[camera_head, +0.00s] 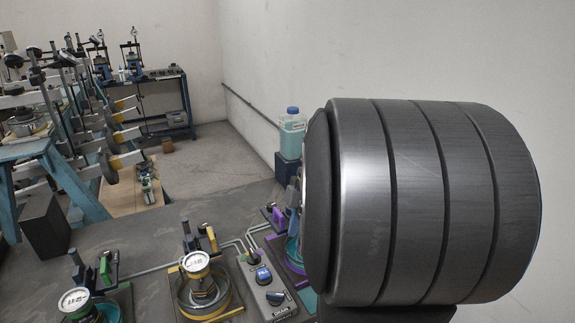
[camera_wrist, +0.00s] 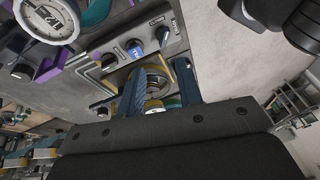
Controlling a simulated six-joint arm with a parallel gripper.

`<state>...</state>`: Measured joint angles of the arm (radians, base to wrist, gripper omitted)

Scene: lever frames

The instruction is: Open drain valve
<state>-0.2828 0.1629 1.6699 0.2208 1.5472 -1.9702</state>
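A grey control box (camera_head: 268,285) sits on the bench in the head view, with a black knob, a blue knob (camera_head: 263,275) and another dark knob (camera_head: 275,297) beside a small label that seems to read DRAIN. In the wrist view the box shows at the top, with the labelled dark knob (camera_wrist: 163,36) and the blue knob (camera_wrist: 135,48). My gripper (camera_wrist: 161,70) has its two blue fingers spread apart, below the box in that picture. A round part on the bench shows between them, and I see no grip on it. In the head view my arm hides the gripper.
Stations with gauges, such as the yellow-based one (camera_head: 203,288) and the green one (camera_head: 97,295), stand left of the box. Grey pipes link them. A bottle of teal liquid (camera_head: 291,133) stands behind. Racks with levers (camera_head: 75,110) fill the far left.

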